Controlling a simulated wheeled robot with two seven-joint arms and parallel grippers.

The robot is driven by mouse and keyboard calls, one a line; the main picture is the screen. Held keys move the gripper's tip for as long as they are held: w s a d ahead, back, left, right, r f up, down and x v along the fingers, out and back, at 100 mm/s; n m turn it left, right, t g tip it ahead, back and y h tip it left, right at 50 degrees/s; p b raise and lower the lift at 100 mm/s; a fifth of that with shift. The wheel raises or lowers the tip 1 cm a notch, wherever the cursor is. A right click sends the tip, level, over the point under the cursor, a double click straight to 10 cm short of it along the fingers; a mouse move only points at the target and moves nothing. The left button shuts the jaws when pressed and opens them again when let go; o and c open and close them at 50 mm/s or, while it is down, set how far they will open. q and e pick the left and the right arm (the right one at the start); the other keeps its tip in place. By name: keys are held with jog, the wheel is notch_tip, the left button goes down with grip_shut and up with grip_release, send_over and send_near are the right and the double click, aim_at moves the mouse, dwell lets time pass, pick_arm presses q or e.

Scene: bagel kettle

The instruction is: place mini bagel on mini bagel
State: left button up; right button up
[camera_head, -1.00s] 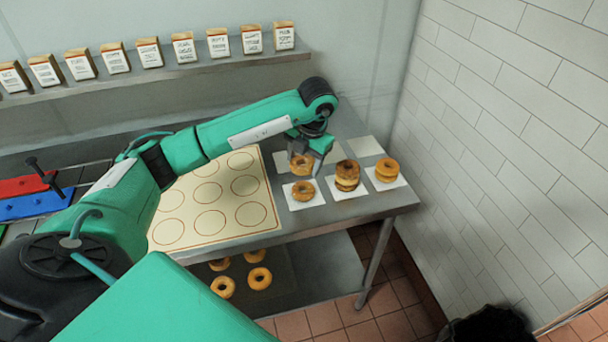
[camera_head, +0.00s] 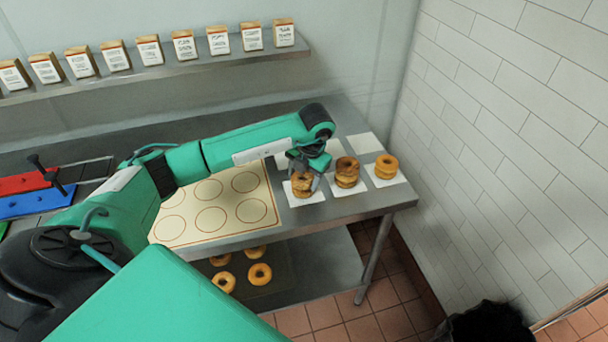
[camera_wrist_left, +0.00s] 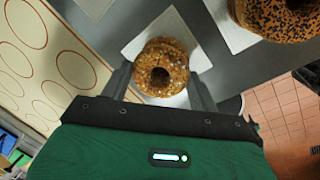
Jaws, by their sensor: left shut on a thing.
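My left gripper (camera_head: 306,178) is shut on a brown, crumb-topped mini bagel (camera_head: 301,180). It holds this bagel low over another mini bagel (camera_head: 303,193) on the left white paper (camera_head: 310,202). The two look stacked, and I cannot tell whether they touch. In the left wrist view the held bagel (camera_wrist_left: 161,68) sits between the two fingers and hides what is under it. My right gripper is not in view.
Bagel stacks stand on the middle paper (camera_head: 347,171) and the right paper (camera_head: 400,178), close to the gripper. A cream mat (camera_head: 195,232) with printed circles lies to the left. Several bagels (camera_head: 259,274) lie on the lower shelf. A tiled wall (camera_head: 500,130) stands at right.

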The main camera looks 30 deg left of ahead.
aim_at(310, 180)
pick_arm(q)
jog(key=shift+f, duration=0.35)
jog(key=o, duration=1)
jog(key=shift+c, duration=0.2)
jog(key=shift+r, duration=0.15)
jog(key=shift+r, duration=0.25)
notch_tip(310, 180, up, 12)
jog(key=d+b, duration=0.2)
jog(key=shift+d, duration=0.15)
